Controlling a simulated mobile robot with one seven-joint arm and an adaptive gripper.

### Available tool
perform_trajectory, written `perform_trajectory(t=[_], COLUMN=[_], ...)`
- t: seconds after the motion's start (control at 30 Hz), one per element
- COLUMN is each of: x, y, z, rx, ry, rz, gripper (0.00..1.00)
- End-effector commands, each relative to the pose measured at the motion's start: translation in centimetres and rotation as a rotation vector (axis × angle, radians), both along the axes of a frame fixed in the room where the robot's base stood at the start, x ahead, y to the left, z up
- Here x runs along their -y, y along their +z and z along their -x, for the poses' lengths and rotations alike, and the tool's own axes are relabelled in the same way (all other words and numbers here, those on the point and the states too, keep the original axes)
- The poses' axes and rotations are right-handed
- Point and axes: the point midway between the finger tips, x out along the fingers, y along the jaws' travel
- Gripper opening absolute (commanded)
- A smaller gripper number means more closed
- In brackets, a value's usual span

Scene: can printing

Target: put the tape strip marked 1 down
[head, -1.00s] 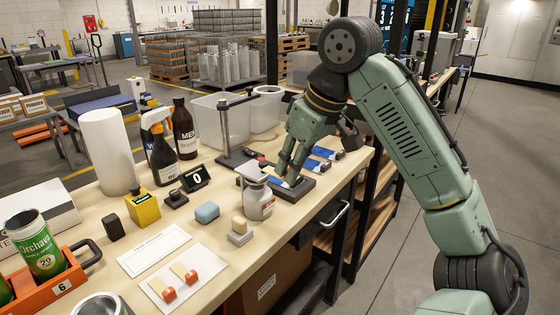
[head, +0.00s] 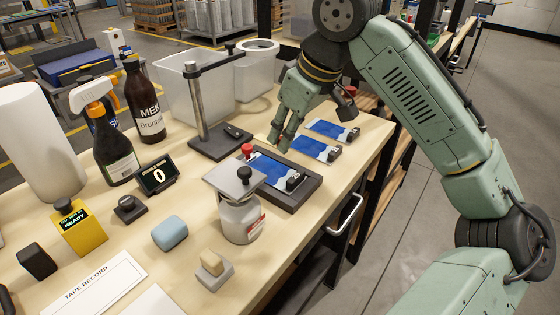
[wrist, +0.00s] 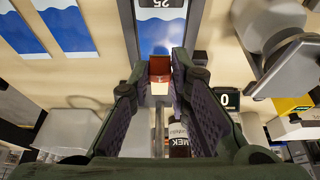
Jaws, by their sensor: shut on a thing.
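My gripper (head: 280,142) hangs above the far edge of a dark tray (head: 300,199) holding a blue and white printed plate (head: 268,170). In the wrist view its fingers are closed on a small block with a red top and cream lower part, which I take as the tape strip (wrist: 160,76). No number can be read on it. The fingers hide it in the head view. The wrist view also shows the plate (wrist: 162,35) in the tray beyond the fingertips. I cannot tell whether the strip touches anything.
Two more blue plates (head: 334,130) lie right of the tray. A post stand (head: 199,105) with a red-knobbed part (head: 247,150) is to the left. A white jar (head: 241,218) stands close before the tray. The bench edge is close on the right.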

Motion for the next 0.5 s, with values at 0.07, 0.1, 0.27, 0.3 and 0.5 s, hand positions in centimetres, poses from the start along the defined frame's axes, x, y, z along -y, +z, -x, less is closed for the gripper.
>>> perform_trajectory(t=[0.07,0.1,0.27,0.3,0.5], x=[0.1,0.1,0.0,0.0,0.1], y=[-1.4,-2.0,-3.5,-3.8,-6.4], z=[0.0,0.1,0.0,0.0,0.0], rx=[-0.002,-0.003,-0.001,0.000,-0.002], ry=[-0.001,-0.001,-0.001,-0.001,-0.003], rz=[0.000,0.000,0.001,0.000,0.000], gripper=[0.06,0.06,0.06,0.06,0.06])
